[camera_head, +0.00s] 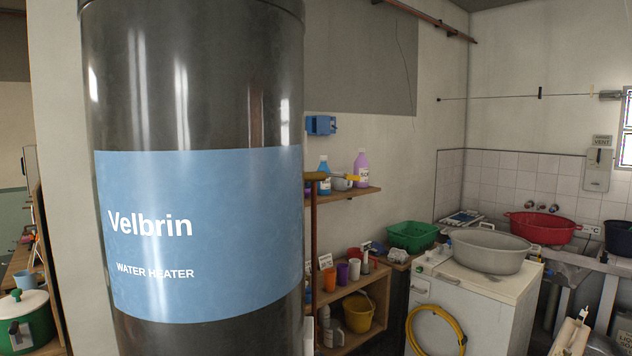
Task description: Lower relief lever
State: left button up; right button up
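A large dark cylindrical water heater with a blue "Velbrin" label (200,235) fills the left half of the head view. Just right of it stands a thin copper-coloured pipe (313,235). The part nearest the tank is hidden by the tank's edge. Neither my left nor my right gripper can be made out in this view.
A wall shelf with bottles (361,168) lies behind the lever. Below are a wooden shelf with cups and a yellow bucket (359,312), and a white washer (478,300) bearing a grey tub (490,250). A green basket (412,235) and red basin (541,227) stand farther back.

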aim_at(349, 176)
jog(key=i+l+u, duration=0.1)
jog(key=u, duration=1.95)
jog(key=k+l+u, duration=0.15)
jog(key=l+u, duration=0.35)
jog(key=k+l+u, duration=0.25)
jog(key=l+u, duration=0.25)
jog(key=k+l+u, duration=0.35)
jog(key=u, duration=0.15)
jog(key=k+l+u, duration=0.2)
jog(key=k+u, duration=0.15)
jog(key=u, duration=0.15)
